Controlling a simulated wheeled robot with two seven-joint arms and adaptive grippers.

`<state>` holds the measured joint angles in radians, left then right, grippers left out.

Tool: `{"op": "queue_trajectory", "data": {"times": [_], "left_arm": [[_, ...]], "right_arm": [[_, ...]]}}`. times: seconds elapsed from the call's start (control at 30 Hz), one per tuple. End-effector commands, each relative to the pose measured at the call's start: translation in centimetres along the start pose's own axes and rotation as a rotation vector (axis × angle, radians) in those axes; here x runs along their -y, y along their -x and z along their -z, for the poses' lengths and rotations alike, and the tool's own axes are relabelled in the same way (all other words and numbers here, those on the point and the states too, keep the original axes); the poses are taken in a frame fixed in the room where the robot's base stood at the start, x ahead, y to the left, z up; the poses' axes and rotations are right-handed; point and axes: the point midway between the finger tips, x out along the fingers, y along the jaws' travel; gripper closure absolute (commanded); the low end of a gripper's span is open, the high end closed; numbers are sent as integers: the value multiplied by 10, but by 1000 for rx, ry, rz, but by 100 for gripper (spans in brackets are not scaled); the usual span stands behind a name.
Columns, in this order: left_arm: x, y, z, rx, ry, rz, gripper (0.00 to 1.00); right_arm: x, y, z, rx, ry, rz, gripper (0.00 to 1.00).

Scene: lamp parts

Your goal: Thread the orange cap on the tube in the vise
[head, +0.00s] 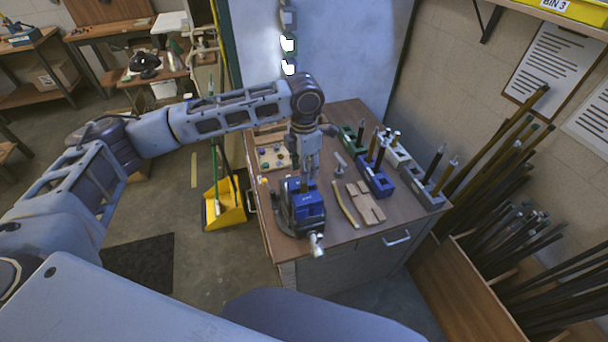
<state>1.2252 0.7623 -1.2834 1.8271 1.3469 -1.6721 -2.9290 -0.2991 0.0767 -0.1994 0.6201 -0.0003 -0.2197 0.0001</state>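The blue vise (304,208) stands at the front left of the workbench. A short, dark brownish piece of tube (304,184) shows upright in its jaws. My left gripper (308,174) points straight down right over the vise, with its fingertips close to the tube's top. The fingers look close together, but the view is too small to tell whether they are shut or hold something. I cannot make out the orange cap; the fingers may hide it. A tiny yellow-orange spot (264,181) shows left of the vise. My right gripper is not in view.
A parts tray (262,150) lies behind the vise on the workbench (330,228). Blue (377,184), green and grey holders with upright rods stand at the right. A yellow dustpan (226,203) stands left on the floor.

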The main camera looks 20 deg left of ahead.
Motion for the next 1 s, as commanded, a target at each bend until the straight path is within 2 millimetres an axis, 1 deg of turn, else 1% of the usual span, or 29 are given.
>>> {"op": "queue_trajectory", "data": {"times": [0.23,0.47,0.67,1.0], "left_arm": [[0,0,0,2,93,1,61],[0,0,0,2,226,-1,61],[0,1,0,3,339,0,61],[0,1,0,4,532,-1,61]], "right_arm": [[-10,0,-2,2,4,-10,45],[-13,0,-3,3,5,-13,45],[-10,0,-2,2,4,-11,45],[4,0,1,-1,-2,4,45]]}}
